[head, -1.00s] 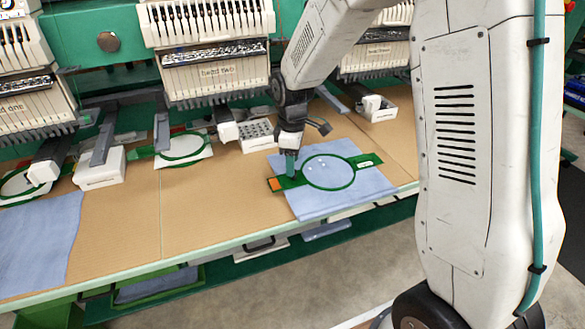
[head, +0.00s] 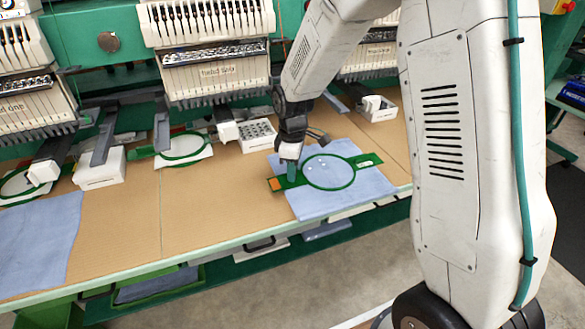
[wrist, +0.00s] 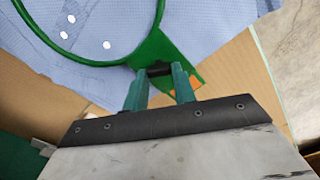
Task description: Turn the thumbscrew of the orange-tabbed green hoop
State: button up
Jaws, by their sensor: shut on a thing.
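The green hoop (head: 352,182) lies flat on a light blue cloth on the table in the head view. Its left end bracket carries an orange tab (head: 277,184). In the wrist view the hoop's green ring (wrist: 152,42) crosses the top, and the orange tab (wrist: 197,81) is partly hidden behind a finger. My gripper (head: 291,172) points down at the tabbed end. In the wrist view my gripper (wrist: 158,76) has its teal fingers on either side of the small dark thumbscrew (wrist: 158,69), shut on it. The exact contact is partly hidden.
The blue cloth (head: 320,210) lies under the hoop on the tan table (head: 215,210). Another green hoop (head: 183,147) lies to the left. A white box with holes (head: 258,135) stands behind my gripper. Embroidery heads (head: 215,75) overhang the back. The table's front edge is close.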

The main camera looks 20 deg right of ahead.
jog(key=m, duration=1.1)
jog(key=shift+w+d, duration=0.1)
jog(key=shift+d, duration=0.05)
jog(key=shift+m, duration=0.5)
jog(key=o, duration=1)
notch_tip(320, 180, up, 8)
jog(key=shift+f, duration=0.1)
